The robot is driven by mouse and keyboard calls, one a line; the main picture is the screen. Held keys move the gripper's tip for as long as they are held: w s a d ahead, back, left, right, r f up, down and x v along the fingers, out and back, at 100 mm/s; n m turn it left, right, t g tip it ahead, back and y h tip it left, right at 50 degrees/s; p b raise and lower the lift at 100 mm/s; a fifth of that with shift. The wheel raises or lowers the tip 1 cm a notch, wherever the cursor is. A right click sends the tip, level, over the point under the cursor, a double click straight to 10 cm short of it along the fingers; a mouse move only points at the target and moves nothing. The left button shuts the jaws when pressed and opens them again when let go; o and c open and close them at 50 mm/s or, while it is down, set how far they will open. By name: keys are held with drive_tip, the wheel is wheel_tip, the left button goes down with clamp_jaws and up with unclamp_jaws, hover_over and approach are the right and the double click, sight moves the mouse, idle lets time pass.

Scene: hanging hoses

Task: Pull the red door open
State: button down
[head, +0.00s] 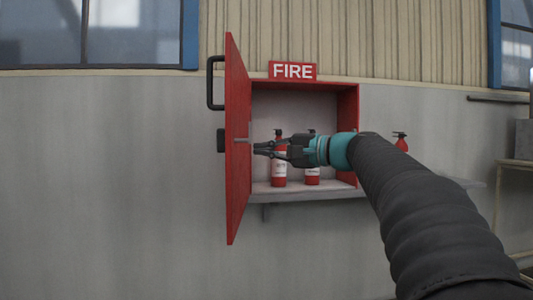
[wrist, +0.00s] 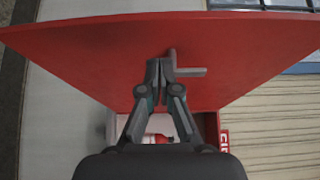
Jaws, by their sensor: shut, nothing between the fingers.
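The red door (head: 237,140) stands swung wide open on the left side of a red wall cabinet (head: 347,100). It has a black handle (head: 210,83) on its outer face and a dark latch block (head: 221,141) below that, with a small grey latch piece (head: 241,141) on the inner face. My gripper (head: 256,147) is shut and empty, in front of the cabinet opening, with its fingertips close to the door's inner face. In the wrist view my gripper (wrist: 153,68) is beside the grey latch piece (wrist: 187,71), against the red door (wrist: 90,50). I cannot tell whether the fingertips touch the door.
Red extinguishers (head: 279,172) stand inside the cabinet, partly behind my gripper. A FIRE sign (head: 292,71) is above it. A grey shelf (head: 310,191) runs below, with another red extinguisher (head: 401,142) to the right. The wall area left of the door is clear.

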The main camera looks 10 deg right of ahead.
idle(0.3)
drive_tip(key=s+a+v, duration=0.1)
drive_tip(key=s+v, duration=0.1)
drive_tip(key=v, duration=1.1)
drive_tip(key=shift+a, duration=0.3)
